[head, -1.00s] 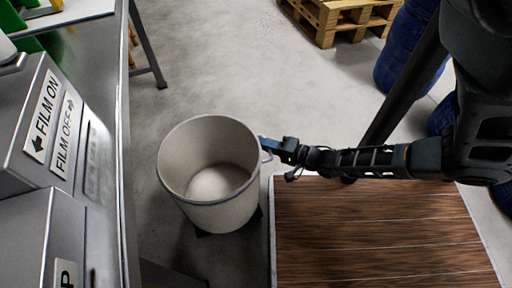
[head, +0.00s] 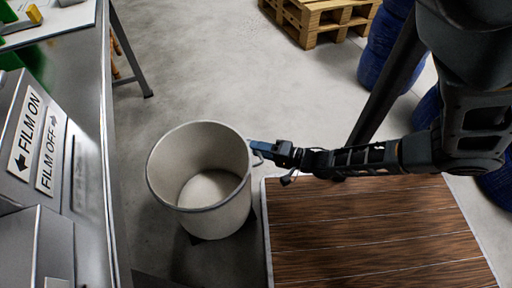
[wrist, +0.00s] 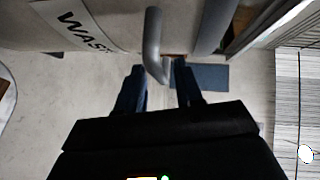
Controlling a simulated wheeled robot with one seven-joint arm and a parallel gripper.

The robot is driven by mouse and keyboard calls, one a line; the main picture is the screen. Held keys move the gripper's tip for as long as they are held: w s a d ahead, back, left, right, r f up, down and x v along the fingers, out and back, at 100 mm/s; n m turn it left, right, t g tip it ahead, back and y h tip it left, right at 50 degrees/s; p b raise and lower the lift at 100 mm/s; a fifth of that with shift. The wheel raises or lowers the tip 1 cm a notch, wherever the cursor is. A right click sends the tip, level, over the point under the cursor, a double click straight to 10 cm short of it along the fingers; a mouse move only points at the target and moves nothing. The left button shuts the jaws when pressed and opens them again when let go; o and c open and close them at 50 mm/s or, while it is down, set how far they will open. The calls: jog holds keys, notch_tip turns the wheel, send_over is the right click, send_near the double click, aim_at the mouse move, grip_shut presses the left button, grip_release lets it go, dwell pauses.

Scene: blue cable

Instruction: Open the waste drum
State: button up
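The waste drum (head: 215,221) is a cream, round drum standing on the floor left of centre in the head view. Its top is open, showing a pale inside, and I see no lid on it. In the wrist view the drum wall (wrist: 85,18) carries a partly visible "WAS" label. A grey bent handle (wrist: 152,42) sticks out from its side. My gripper (head: 254,147) is at the drum's right side, by the handle. In the wrist view my blue fingers (wrist: 158,78) are apart, with the handle's end between or just beyond their tips; contact is unclear.
A metal bench with grey boxes labelled "FILM ON" and "FILM OFF" (head: 38,150) stands close on the left. A wood-topped platform (head: 370,235) lies right of the drum. A pallet (head: 320,18) and blue barrels (head: 385,55) are behind. Floor behind the drum is clear.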

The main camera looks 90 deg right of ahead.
jog(key=p+v, duration=0.1)
jog(key=v, duration=0.5)
jog(key=shift+s, duration=0.2)
jog(key=shift+s+a, duration=0.1)
